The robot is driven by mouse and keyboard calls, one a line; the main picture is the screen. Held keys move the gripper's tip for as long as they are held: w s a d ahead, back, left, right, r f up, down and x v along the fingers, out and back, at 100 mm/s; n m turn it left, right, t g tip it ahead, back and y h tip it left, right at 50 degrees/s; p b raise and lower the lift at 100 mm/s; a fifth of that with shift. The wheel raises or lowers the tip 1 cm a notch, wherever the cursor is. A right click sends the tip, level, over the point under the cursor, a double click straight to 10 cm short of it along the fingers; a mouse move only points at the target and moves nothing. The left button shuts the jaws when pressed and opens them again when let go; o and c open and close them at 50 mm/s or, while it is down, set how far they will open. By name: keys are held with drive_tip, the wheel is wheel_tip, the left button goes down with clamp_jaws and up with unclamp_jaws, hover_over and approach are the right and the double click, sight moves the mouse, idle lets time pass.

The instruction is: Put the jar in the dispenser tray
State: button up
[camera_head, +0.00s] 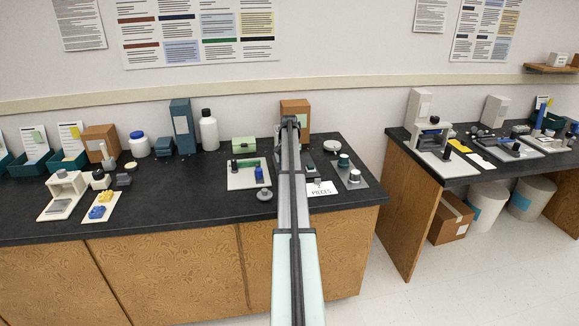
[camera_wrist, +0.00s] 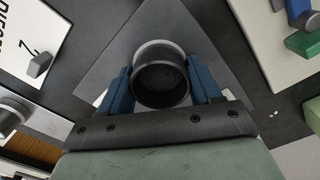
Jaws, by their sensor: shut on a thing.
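My gripper (camera_head: 290,124) is at the far end of the extended arm over the back of the left bench. In the wrist view its two blue fingers (camera_wrist: 160,98) are shut on the jar (camera_wrist: 162,82), a dark round thing with a pale rim. The jar is between the fingers, above a grey flat plate (camera_wrist: 118,48). I cannot tell whether it touches the plate, nor whether this is the dispenser tray. In the head view the arm hides the jar.
A white board (camera_head: 241,181) with green and blue parts lies left of the arm. A lettered card (camera_head: 321,189) and a grey plate with round containers (camera_head: 357,183) lie right. A brown box (camera_head: 295,106) stands behind the gripper.

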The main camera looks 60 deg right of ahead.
drive_tip(key=shift+f, duration=0.1)
drive_tip(key=o, duration=1.3)
wheel_tip(320, 180, up, 12)
